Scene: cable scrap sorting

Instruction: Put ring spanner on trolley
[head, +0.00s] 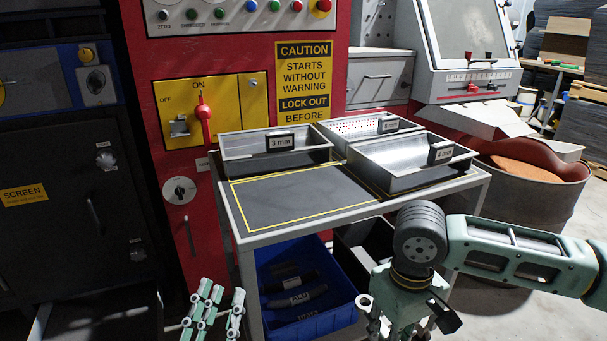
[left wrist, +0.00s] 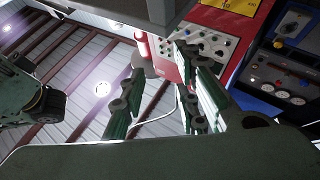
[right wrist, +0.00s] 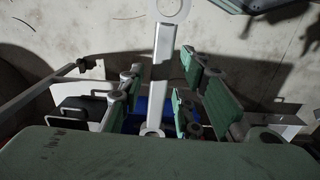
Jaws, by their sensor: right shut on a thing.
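A light grey ring spanner (right wrist: 161,72) stands out lengthwise between the fingers of my right gripper (right wrist: 158,90) in the right wrist view, a ring at each end. My right gripper is shut on it. In the head view my right gripper (head: 395,318) is low in front of the trolley's right side, its fingers mostly cut off by the bottom edge. The trolley (head: 235,215) is a grey metal table with a dark top. My left gripper (head: 213,308) is left of the trolley and below its top; it is open and empty in the left wrist view (left wrist: 160,105).
A 3 mm tray (head: 237,148) and two other metal trays, one of them perforated (head: 345,127), stand on the trolley top. A yellow-outlined area (head: 300,195) at the front left is bare. A blue bin (head: 335,313) with dark pieces is on the lower shelf. A red machine (head: 160,60) stands behind.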

